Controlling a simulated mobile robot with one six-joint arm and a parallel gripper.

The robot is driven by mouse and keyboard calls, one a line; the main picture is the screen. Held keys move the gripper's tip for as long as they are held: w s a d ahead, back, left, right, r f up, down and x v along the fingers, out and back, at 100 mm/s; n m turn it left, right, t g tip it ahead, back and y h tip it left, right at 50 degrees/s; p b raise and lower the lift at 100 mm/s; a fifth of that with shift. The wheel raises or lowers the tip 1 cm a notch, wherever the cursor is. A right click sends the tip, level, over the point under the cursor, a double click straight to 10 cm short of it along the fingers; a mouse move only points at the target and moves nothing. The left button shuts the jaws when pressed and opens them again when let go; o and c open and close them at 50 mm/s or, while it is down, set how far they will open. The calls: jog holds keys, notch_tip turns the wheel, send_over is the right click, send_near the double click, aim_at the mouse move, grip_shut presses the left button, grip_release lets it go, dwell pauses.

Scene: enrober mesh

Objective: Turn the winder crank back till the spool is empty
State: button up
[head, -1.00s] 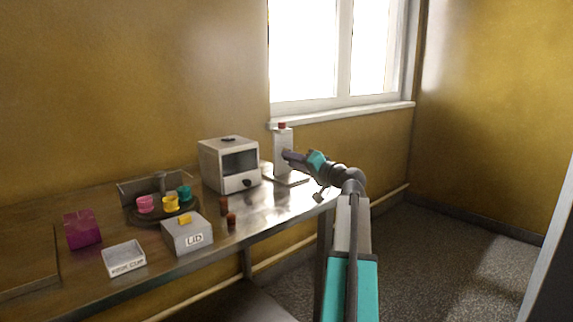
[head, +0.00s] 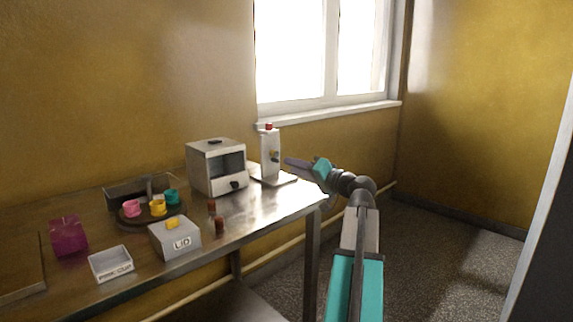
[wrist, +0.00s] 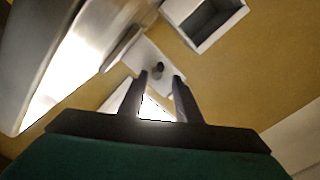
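The winder (head: 268,146) is a pale upright post with a red top, standing on a flat plate at the table's far right end. A small yellowish part and a dark knob (head: 275,158) show on its side; I cannot make out the spool or how much is on it. My gripper (head: 288,161) is just right of the post, apart from it in the head view. In the wrist view the post (wrist: 147,53) lies ahead, its dark knob (wrist: 158,68) seen between the fingertips (wrist: 161,77). The fingers are spread with nothing held.
A white oven-like box (head: 203,176) stands left of the winder. Further left are a round tray with coloured cups (head: 157,206), a grey LID box (head: 170,247), a white tray (head: 111,274), a magenta block (head: 68,236) and two brown pieces (head: 219,225). A window is behind.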

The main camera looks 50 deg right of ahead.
jog(key=s, duration=0.6)
jog(key=shift+s+a+p, duration=0.2)
jog(key=shift+p, duration=0.1)
